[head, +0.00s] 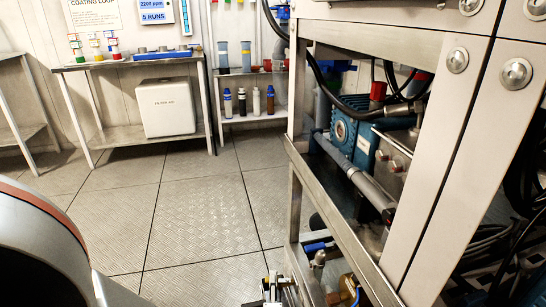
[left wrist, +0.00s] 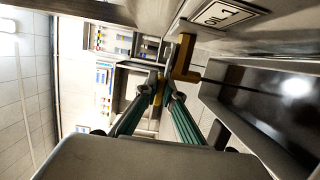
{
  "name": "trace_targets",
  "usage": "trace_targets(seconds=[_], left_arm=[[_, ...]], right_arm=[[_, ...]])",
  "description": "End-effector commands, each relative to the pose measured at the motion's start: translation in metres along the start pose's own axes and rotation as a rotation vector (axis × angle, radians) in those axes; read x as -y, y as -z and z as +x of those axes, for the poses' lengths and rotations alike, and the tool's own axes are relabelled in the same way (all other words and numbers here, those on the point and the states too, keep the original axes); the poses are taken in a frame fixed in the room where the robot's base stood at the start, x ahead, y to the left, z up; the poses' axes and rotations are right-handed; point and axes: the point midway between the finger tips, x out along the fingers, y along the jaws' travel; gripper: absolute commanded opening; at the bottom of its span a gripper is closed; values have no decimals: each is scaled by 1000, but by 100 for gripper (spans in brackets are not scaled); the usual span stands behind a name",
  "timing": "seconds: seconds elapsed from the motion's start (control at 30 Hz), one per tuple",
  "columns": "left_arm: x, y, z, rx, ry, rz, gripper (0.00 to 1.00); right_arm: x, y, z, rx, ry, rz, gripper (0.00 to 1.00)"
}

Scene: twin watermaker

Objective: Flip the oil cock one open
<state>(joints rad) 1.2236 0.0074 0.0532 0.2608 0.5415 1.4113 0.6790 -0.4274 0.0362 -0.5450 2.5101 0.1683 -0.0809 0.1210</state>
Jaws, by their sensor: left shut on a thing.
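My left gripper (head: 274,288) shows at the bottom of the head view, beside the lower frame of the machine. In the left wrist view its two green-sided fingers (left wrist: 160,88) close on a narrow yellow piece (left wrist: 157,98), which looks like a cock's lever. A yellow-orange angled fitting (left wrist: 185,60) sits just beyond and to the right of the fingertips, with a dark rod running right from it. A label plate starting with "OIL" (left wrist: 228,14) is above it. The fingers hide part of the held piece. I cannot read a cock number. My right gripper is out of view.
The machine's steel frame (head: 345,222) stands close on the right, with a blue pump (head: 357,140) inside. A blue-handled fitting (head: 314,246) and a brass part (head: 349,284) sit low inside it. The plated floor (head: 200,215) is clear on the left.

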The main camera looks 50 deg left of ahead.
Motion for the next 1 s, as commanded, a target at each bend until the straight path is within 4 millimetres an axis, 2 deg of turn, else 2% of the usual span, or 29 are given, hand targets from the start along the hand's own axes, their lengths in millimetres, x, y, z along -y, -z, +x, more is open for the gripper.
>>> trace_targets(seconds=[0.33, 0.4, 0.43, 1.0], left_arm=[[1, 0, -1, 0, 1, -1, 0], [1, 0, -1, 0, 1, -1, 20], [1, 0, -1, 0, 1, -1, 25], [0, 2, -2, 13, 0, -1, 25]], right_arm=[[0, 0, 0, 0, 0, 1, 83], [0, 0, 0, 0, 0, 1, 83], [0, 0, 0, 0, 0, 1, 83], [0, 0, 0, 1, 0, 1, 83]])
